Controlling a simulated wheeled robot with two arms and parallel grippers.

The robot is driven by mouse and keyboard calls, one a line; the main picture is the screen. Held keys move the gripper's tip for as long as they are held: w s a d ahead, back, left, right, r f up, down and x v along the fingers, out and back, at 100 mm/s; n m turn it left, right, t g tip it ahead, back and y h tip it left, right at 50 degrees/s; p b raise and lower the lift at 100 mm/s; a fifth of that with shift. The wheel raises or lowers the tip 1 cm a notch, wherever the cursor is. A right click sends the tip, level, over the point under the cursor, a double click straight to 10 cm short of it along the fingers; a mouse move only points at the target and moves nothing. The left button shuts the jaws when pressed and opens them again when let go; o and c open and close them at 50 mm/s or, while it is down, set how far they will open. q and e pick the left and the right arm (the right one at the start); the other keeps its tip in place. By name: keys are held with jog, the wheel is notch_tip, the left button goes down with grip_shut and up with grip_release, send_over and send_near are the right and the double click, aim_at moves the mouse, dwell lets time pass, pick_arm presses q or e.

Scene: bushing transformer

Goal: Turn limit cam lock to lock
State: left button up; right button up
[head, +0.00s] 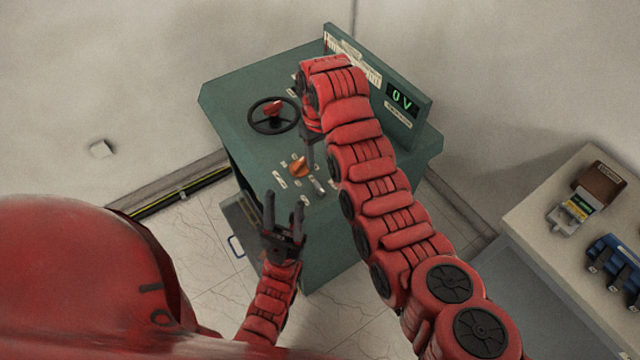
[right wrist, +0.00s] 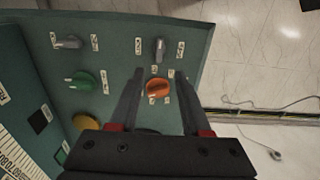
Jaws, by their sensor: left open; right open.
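The green control console (head: 240,90) stands in the middle of the head view. An orange knob (head: 299,168) sits on its panel; it also shows in the right wrist view (right wrist: 158,88), between my right gripper's open fingers (right wrist: 158,78). A grey lever knob (right wrist: 158,48) sits just beyond the fingertips. Which knob is the limit cam lock I cannot tell, as the labels are too small to read. In the head view my right gripper (head: 310,155) is over the panel, partly hidden by its arm. My left gripper (head: 284,205) is open and empty near the console's front edge.
A black handwheel (head: 273,115) with a red knob is on the console top. A display (head: 402,97) reads 0 V. The right wrist view shows another grey lever (right wrist: 68,42) and a green knob (right wrist: 82,80). A side table (head: 530,220) holds several devices.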

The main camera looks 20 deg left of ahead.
jog(key=b, duration=0.2)
send_over(319, 187)
notch_tip(319, 187, down, 4)
jog(key=shift+d+f, duration=0.1)
jog(key=shift+f, duration=0.15)
notch_tip(319, 187, down, 6)
jog(key=shift+r+p, duration=0.2)
jog(key=shift+p, duration=0.95)
jog(key=shift+f, duration=0.9)
grip_shut()
